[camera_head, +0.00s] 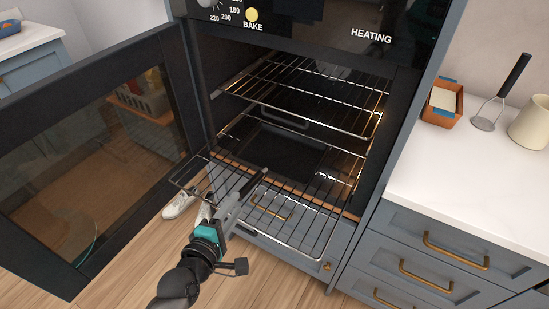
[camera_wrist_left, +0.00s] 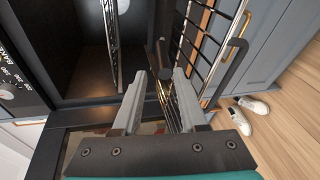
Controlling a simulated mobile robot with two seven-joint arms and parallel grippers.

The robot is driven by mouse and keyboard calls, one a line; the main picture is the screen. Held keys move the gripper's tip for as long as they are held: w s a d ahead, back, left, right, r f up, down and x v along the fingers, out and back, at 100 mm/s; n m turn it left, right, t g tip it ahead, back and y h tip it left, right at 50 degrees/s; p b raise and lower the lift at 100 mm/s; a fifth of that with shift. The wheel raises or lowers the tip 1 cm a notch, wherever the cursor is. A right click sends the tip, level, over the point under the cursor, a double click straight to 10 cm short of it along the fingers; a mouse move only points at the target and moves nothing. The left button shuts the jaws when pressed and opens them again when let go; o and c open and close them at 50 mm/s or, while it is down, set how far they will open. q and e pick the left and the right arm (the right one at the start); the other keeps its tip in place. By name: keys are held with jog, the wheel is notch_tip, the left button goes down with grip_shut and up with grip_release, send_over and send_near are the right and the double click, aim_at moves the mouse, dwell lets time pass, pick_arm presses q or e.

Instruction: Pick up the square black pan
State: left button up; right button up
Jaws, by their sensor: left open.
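The square black pan (camera_head: 283,153) lies inside the open oven at lower rack level, dark against the dark interior. A black bar that looks like its handle (camera_head: 257,182) points out toward my left gripper (camera_head: 238,197). My left gripper is open, over the pulled-out lower rack, with its fingertips close to the bar's near end. In the left wrist view a dark handle-like piece (camera_wrist_left: 163,62) shows just beyond and between the open fingertips (camera_wrist_left: 160,78). I cannot tell whether they touch. The pan's edges are hard to make out. My right gripper is not in view.
The lower wire rack (camera_head: 300,228) juts out of the oven. An upper rack (camera_head: 310,98) sits above the pan. The open oven door (camera_head: 95,150) stands at the left. A white counter (camera_head: 480,165) with drawers is at the right. White shoes (camera_head: 178,203) lie on the floor.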

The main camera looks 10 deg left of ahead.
aim_at(243, 195)
pick_arm(q)
jog(key=b+x, duration=0.1)
jog(key=x, duration=0.4)
jog(key=shift+w+d+f, duration=0.1)
jog(key=shift+w, duration=0.15)
jog(key=shift+w+d+f, duration=0.1)
jog(key=shift+w+f, duration=0.05)
jog(key=shift+w, duration=0.5)
jog(key=b+x, duration=0.2)
jog(key=x, duration=0.3)
jog(key=shift+s+f, duration=0.1)
jog(key=shift+f, duration=0.1)
jog(key=shift+c, duration=0.3)
grip_shut()
jog(key=shift+r, duration=0.15)
